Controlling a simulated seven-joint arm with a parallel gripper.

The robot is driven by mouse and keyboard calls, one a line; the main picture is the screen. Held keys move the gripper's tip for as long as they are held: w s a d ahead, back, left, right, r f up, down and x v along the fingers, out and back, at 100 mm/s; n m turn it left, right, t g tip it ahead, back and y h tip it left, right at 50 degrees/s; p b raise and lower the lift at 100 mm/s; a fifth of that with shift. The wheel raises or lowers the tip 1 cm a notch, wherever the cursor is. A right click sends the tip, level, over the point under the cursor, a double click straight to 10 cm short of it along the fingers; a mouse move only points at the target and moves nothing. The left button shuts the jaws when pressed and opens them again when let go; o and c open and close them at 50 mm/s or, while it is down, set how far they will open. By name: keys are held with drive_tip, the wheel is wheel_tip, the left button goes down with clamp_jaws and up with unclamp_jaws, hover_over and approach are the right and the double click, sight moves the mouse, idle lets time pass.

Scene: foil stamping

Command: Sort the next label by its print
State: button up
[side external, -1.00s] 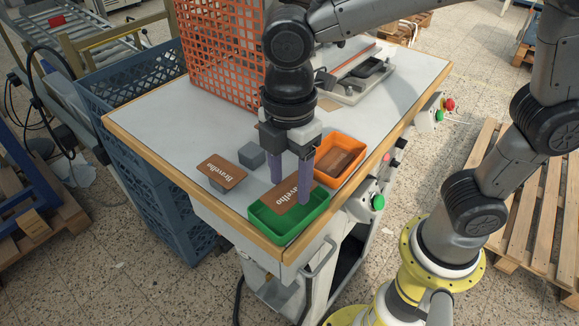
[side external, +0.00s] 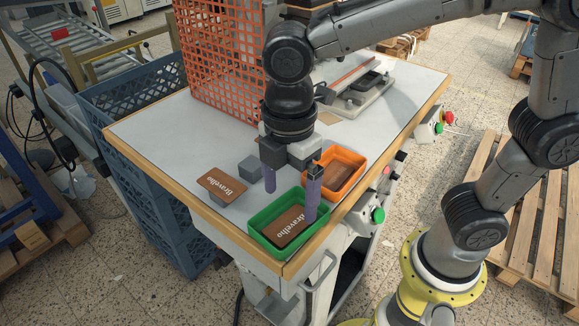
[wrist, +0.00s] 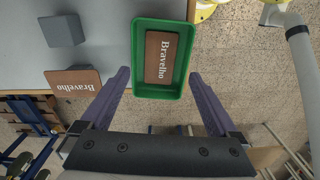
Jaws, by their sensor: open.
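A brown label printed "Bravelho" in white (side external: 288,228) lies inside the green tray (side external: 262,250); in the wrist view the label (wrist: 161,57) is flat on the tray floor. My gripper (side external: 291,206) is open and empty above the green tray, its two purple fingers apart. In the wrist view the fingers (wrist: 158,76) flank the tray's near end. Another brown "Bravelho" label (side external: 222,187) rests on a small raised support left of the green tray. The orange tray (side external: 353,186) behind the green one holds a brown piece (side external: 337,178); its print cannot be read.
A grey block (side external: 251,166) stands on the table (side external: 160,140) behind the raised label. An orange mesh guard (side external: 215,55) and a grey machine fixture (side external: 362,98) stand farther back. A blue crate (side external: 150,170) is beside the table's left edge. The left tabletop is mostly clear.

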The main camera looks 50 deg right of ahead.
wheel_tip(320, 180, up, 13)
drive_tip(key=shift+r, duration=0.2)
idle(0.3)
drive_tip(key=s+d+m+t, duration=0.2)
drive_tip(key=s+d+m, duration=0.25)
drive_tip(key=d, duration=0.75)
drive_tip(key=s+d+f+m+t, duration=0.3)
drive_tip(key=d+f+m, duration=0.3)
drive_tip(key=f+m, duration=0.4)
drive_tip(key=shift+s+f+m+t, duration=0.35)
drive_tip(key=shift+s+m, duration=0.35)
drive_tip(key=shift+m, duration=0.45)
